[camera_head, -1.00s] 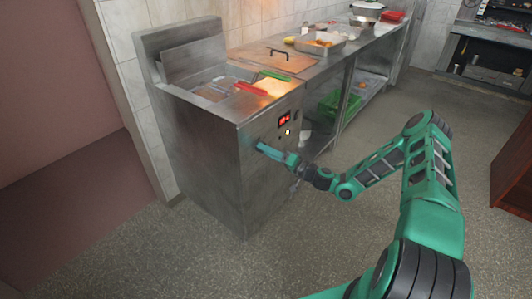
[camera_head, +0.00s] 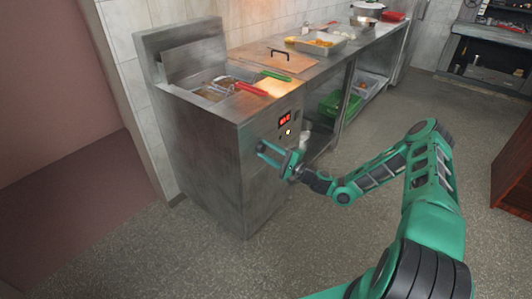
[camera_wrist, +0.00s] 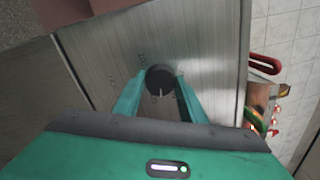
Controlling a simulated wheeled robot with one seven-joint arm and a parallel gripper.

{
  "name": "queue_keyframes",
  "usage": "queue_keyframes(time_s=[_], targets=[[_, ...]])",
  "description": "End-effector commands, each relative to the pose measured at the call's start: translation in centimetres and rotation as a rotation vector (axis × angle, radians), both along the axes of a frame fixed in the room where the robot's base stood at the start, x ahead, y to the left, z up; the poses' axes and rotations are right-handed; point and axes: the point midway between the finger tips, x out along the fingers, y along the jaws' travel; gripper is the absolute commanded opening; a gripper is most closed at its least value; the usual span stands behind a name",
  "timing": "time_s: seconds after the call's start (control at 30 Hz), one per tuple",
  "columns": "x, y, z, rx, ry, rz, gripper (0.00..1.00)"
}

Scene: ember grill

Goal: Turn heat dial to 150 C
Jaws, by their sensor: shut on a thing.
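The heat dial (camera_wrist: 161,79) is a round black knob with a pale pointer mark, on the fryer's brushed-steel panel. In the wrist view its pointer faces down the picture, toward my gripper's body. In the head view the dial is hidden at my fingertips. The steel fryer (camera_head: 205,150) carries a red-lit display (camera_head: 285,119) above and right of my gripper; its digits are unclear.
A small lit button (camera_head: 288,132) is below the display. A red basket handle (camera_head: 251,89) and a green one (camera_head: 275,76) lie on top of the fryer. A steel counter (camera_head: 325,60) with trays runs back to the right. The floor in front is clear.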

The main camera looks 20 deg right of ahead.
Motion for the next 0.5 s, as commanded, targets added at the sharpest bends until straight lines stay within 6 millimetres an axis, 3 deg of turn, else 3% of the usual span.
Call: queue_keyframes(time_s=[0.5], targets=[[0.14,-0.47,-0.18,0.24,0.181,-0.012,0.15]])
